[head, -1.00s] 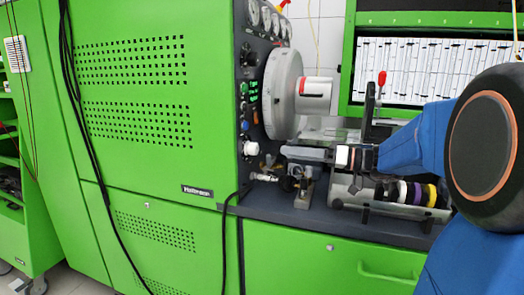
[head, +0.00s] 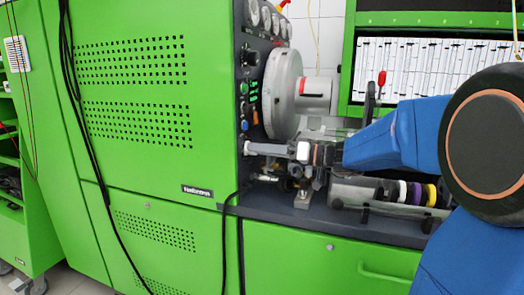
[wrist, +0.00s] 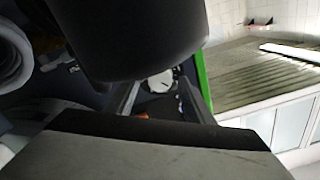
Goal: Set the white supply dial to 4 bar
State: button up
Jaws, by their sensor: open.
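The white supply dial (wrist: 160,84) shows in the wrist view as a pale round face with a dark mark, partly covered by a dark part above it. It lies between the two fingers of my open gripper (wrist: 158,98). In the head view my gripper (head: 258,148) points left at the control panel (head: 253,60), its fingertips at the dial's place. There the fingers largely hide the dial. I cannot tell whether the fingers touch it, nor read its setting.
A large grey drum (head: 283,95) sticks out from the panel just above my gripper. Below it are metal fittings (head: 300,198) on the bench ledge. A rack with coloured rings (head: 412,192) stands to the right. Black cables (head: 88,150) hang down the green cabinet (head: 140,60).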

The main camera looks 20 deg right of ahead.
jog(key=shift+c, duration=0.6)
jog(key=c, duration=0.9)
jog(key=shift+f+m, duration=0.1)
jog(key=shift+m, duration=3.5)
